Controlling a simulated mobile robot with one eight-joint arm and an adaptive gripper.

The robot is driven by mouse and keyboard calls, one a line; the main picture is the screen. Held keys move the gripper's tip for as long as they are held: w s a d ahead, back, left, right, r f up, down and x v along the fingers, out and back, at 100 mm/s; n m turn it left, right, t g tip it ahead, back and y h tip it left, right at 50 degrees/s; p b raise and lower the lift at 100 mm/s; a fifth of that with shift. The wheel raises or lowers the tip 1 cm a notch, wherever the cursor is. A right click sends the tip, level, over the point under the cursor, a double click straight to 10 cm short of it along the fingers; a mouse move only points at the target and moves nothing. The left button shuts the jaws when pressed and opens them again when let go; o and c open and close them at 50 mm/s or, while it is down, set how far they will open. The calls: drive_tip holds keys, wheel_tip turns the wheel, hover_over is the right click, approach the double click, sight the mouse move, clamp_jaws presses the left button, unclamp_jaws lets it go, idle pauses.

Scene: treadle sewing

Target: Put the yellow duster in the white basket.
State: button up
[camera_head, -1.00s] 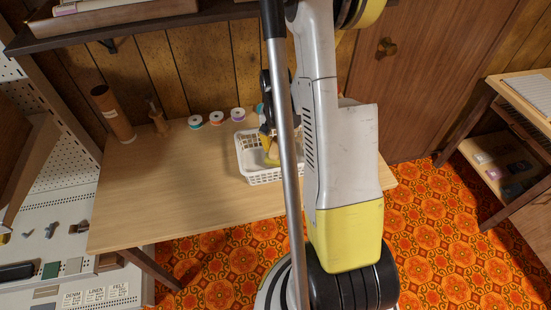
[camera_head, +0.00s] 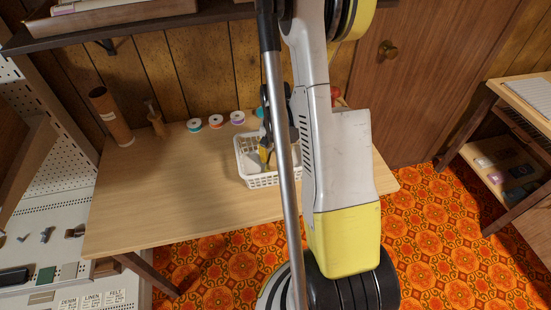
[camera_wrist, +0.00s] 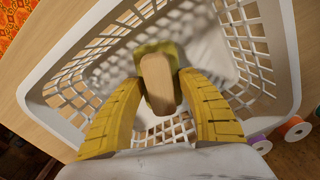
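The white basket (camera_head: 262,180) stands on the wooden table in the head view. It fills most of the wrist view (camera_wrist: 283,55), where I look down into it. The yellow duster, with a fuzzy yellow-green head (camera_wrist: 158,50) and a pale wooden handle (camera_wrist: 157,82), is inside the basket's outline in the wrist view. My gripper (camera_wrist: 160,82) has its two yellow fingers on either side of the duster, their tips close against it. In the head view my gripper (camera_head: 265,155) is at the basket, partly hidden by my arm. Whether the duster touches the basket floor is unclear.
Several thread spools (camera_head: 215,121) stand along the back of the table (camera_head: 150,200). A brown cylinder (camera_head: 110,115) and a small wooden item (camera_head: 157,120) stand at the back left. The table's left half is clear. A shelf (camera_head: 110,25) overhangs the back.

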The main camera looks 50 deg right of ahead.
sight(275, 156)
drive_tip(key=shift+r, duration=0.1)
wheel_tip(275, 156, up, 12)
drive_tip(key=p, duration=0.5)
drive_tip(key=a+r+n+t+h, duration=0.1)
drive_tip(key=a+r+n+t, duration=0.25)
drive_tip(key=a+r, duration=0.8)
drive_tip(key=s+a+r+n+t, duration=0.2)
drive_tip(key=a+r+n, duration=0.1)
drive_tip(key=a, duration=0.4)
drive_tip(key=s+a+r+n+t+y, duration=0.1)
drive_tip(key=s+a+r+n, duration=0.2)
drive_tip(key=a, duration=0.4)
drive_tip(key=shift+s+r+n+t, duration=0.25)
drive_tip(key=shift+r+n+t, duration=0.15)
drive_tip(key=shift+n, duration=0.35)
drive_tip(key=shift+d, duration=0.1)
